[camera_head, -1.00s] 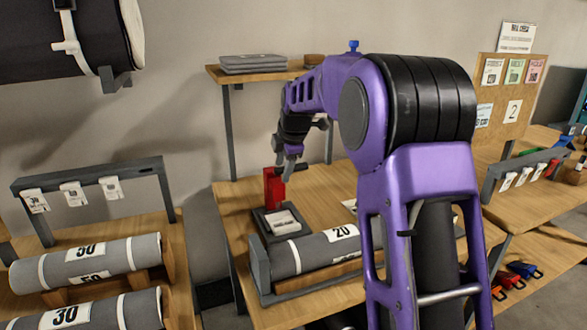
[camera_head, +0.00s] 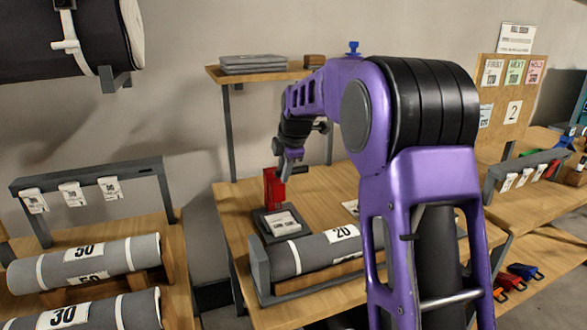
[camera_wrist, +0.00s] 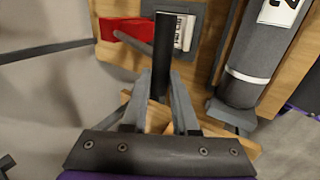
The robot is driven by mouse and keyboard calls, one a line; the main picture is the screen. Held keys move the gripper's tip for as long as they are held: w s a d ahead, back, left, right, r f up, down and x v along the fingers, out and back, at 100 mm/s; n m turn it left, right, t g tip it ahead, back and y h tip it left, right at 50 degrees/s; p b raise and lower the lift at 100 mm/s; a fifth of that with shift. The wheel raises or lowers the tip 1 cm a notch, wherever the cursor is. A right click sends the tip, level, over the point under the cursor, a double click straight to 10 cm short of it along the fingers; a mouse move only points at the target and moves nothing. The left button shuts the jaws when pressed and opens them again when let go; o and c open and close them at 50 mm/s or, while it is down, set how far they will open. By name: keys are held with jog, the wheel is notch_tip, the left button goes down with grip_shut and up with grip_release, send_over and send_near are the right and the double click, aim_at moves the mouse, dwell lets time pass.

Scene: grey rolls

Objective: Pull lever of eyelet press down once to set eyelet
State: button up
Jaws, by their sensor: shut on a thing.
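The red eyelet press (camera_head: 273,187) stands on a dark base on the wooden bench, and its red body also shows in the wrist view (camera_wrist: 124,29). Its lever has a dark handle (camera_wrist: 161,55), which runs down the picture between my fingers in the wrist view. My gripper (camera_wrist: 161,88) is shut on this handle, with a finger on each side. In the head view my gripper (camera_head: 290,163) is just above and to the right of the press. The eyelet itself cannot be made out.
A pale labelled pad (camera_head: 281,223) lies on the dark base in front of the press. A grey roll marked 20 (camera_head: 320,252) lies in a cradle close in front. A shelf (camera_head: 262,75) with grey sheets hangs behind. Racked rolls (camera_head: 88,262) stand at left.

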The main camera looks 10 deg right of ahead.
jog(key=shift+s+f, duration=0.25)
jog(key=shift+f, duration=0.25)
jog(key=shift+f+b, duration=0.1)
jog(key=shift+b, duration=0.2)
jog(key=shift+s+d+f+b, duration=0.1)
jog(key=shift+s+f+b, duration=0.2)
jog(key=shift+f+b, duration=0.4)
jog(key=shift+s+f+b, duration=0.2)
jog(key=shift+f+b, duration=0.45)
jog(key=shift+f, duration=0.2)
jog(key=shift+d+f, duration=0.1)
jog(key=shift+s+f, duration=0.15)
jog(key=shift+f, duration=0.6)
